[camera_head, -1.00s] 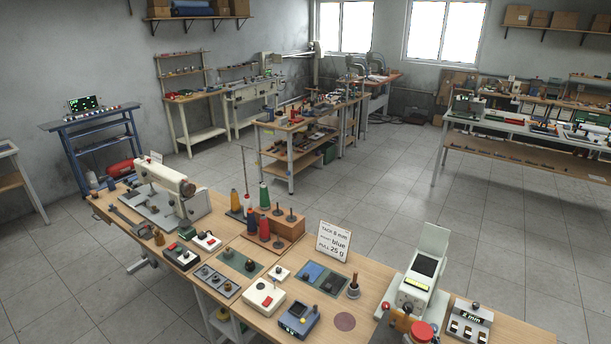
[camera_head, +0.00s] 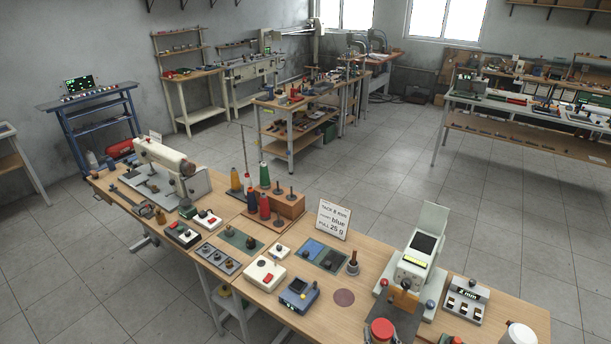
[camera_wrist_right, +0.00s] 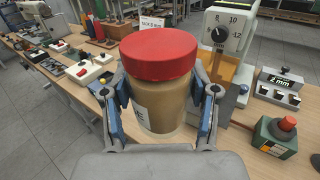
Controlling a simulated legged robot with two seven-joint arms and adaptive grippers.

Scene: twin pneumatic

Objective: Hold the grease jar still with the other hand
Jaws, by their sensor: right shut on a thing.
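The grease jar (camera_wrist_right: 160,100) is tan with a red lid and stands upright in the right wrist view. Part of a white label shows low on its side. My right gripper (camera_wrist_right: 161,92) is shut on the jar, with one blue-padded finger on each side below the lid. In the head view only the red lid of the jar (camera_head: 382,330) shows clearly, at the bottom edge. Whether the jar's base touches the bench cannot be told. My left gripper is in neither view now.
A pale machine (camera_head: 412,268) with a dial and an orange front plate stands just behind the jar. Bare bench lies left of the jar, around a brown disc (camera_head: 344,297).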

